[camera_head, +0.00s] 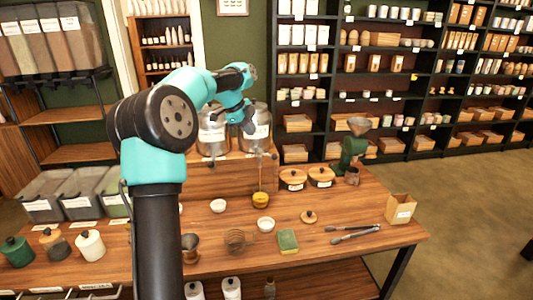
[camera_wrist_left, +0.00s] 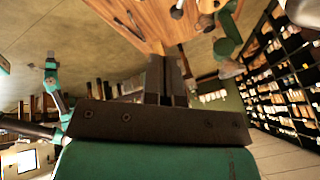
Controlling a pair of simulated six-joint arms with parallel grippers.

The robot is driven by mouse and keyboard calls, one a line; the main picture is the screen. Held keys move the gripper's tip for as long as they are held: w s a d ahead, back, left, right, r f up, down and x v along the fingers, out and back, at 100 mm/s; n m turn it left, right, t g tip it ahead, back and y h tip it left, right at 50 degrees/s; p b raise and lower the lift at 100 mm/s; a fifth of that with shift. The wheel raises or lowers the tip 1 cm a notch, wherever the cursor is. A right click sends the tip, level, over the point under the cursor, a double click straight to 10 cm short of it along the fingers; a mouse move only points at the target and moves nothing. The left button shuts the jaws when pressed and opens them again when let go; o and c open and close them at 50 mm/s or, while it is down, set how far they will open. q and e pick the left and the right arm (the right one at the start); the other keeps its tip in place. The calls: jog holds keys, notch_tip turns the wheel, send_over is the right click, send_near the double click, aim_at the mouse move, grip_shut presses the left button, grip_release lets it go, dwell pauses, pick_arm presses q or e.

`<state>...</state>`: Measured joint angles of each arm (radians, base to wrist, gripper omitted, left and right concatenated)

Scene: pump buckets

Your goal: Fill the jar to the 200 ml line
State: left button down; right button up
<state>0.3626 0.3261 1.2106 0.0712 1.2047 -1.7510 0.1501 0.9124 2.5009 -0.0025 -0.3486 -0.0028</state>
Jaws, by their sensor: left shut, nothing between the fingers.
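Two large metallic buckets with white labels stand on a raised wooden stand, the left bucket (camera_head: 212,142) and the right bucket (camera_head: 262,133). My left gripper (camera_head: 249,128) is in front of the right bucket's upper part and hides some of it; I cannot tell if they touch. Its fingers (camera_wrist_left: 173,62) are together and empty in the left wrist view. A small yellow-amber vessel (camera_head: 261,201), perhaps the jar, stands on the table below the right bucket. A thin vertical line runs down to it. Its level marks are too small to read. My right gripper is not in view.
Small white bowls (camera_head: 265,224), a green sponge-like block (camera_head: 288,240), tongs (camera_head: 354,233) and a wooden lid (camera_head: 309,217) lie on the table (camera_head: 330,260). A green grinder (camera_head: 347,158) and a cardboard box (camera_head: 400,208) stand to the right. Lidded canisters stand at the left.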

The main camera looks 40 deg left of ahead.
pick_arm(q)
send_near(267, 155)
jog(key=d+f, duration=0.4)
jog(key=w+f, duration=0.2)
jog(key=shift+w+a, duration=0.3)
jog(key=shift+a, duration=0.05)
dwell(0.3)
dwell(0.3)
